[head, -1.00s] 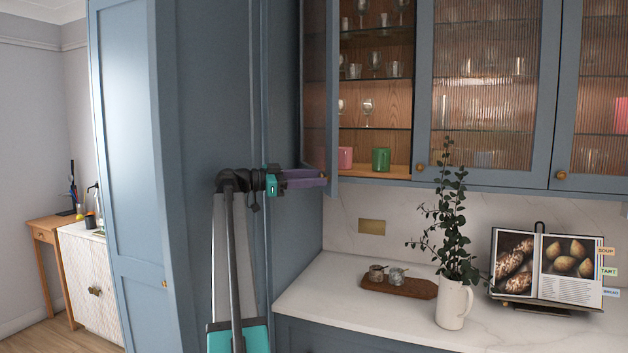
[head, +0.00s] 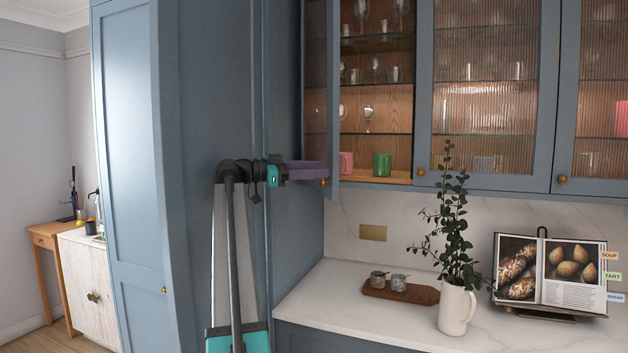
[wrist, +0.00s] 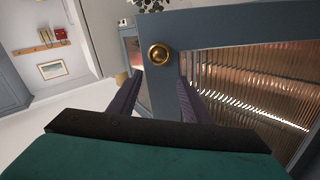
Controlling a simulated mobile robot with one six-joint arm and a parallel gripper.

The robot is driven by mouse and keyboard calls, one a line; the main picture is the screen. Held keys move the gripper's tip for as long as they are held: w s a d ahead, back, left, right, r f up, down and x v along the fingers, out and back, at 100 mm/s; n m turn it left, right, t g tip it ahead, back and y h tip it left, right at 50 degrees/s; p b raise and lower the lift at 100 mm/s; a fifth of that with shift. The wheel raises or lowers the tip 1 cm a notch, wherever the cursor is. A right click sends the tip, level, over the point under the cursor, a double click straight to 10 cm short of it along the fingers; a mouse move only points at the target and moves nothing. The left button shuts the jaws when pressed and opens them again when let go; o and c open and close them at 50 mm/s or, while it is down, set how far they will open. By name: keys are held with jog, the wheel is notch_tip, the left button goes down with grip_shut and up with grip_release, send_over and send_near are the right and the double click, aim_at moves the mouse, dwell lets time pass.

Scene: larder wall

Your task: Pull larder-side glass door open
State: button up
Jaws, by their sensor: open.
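The larder-side glass door (head: 334,95) is the leftmost door of the upper cabinet. It stands swung out, nearly edge-on in the head view, with shelves showing beside it. Its brass knob (head: 324,182) is at the lower corner, just below my fingers. In the wrist view the knob (wrist: 159,54) sits on the blue door frame (wrist: 225,28), with ribbed glass to the right. My gripper (head: 322,169) is open at the door's lower corner. In the wrist view its purple fingers (wrist: 158,92) lie on either side of the frame corner; contact cannot be told.
The tall blue larder (head: 235,90) stands close on the left of my arm. Below, the white counter (head: 340,300) holds a wooden board (head: 400,291), a plant in a white jug (head: 455,310) and a cookbook on a stand (head: 548,272). Glasses and cups stand inside the cabinet.

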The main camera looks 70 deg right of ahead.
jog(key=s+a+r+b, duration=0.1)
jog(key=s+a+b, duration=0.3)
jog(key=a, duration=1)
jog(key=shift+s+a+r, duration=0.2)
jog(key=shift+s+a, duration=0.15)
jog(key=shift+s, duration=0.5)
